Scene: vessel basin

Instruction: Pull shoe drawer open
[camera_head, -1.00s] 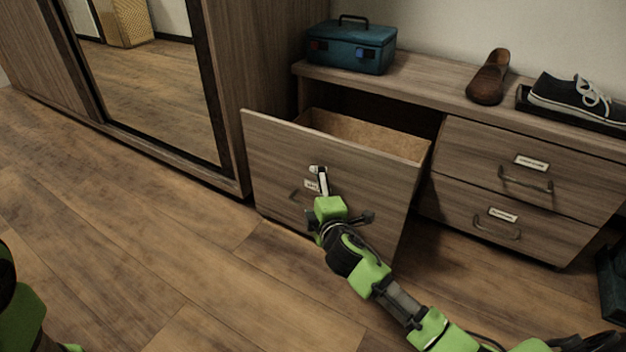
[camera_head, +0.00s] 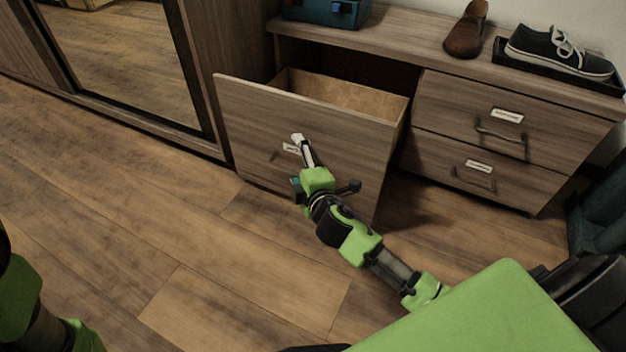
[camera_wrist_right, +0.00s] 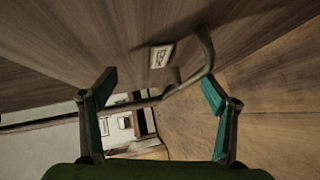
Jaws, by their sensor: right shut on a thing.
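The wide shoe drawer (camera_head: 310,115) on the left of the low cabinet stands pulled out, with its bare inside showing from above. Its handle (camera_head: 278,156) is partly hidden by my right gripper (camera_head: 308,172), which is at the drawer front and shut on the handle. In the right wrist view the curved handle (camera_wrist_right: 207,50) passes by the teal fingertips, below a small label (camera_wrist_right: 162,55) on the drawer front. Part of my left arm shows at the lower left edge of the head view; its gripper is out of the picture.
Two shut drawers (camera_head: 500,120) are stacked to the right. On the cabinet top are a teal box (camera_head: 325,12), a brown shoe (camera_head: 466,30) and a dark sneaker (camera_head: 555,48) on a tray. A mirrored wardrobe (camera_head: 115,60) stands left. The wooden floor (camera_head: 200,270) in front is clear.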

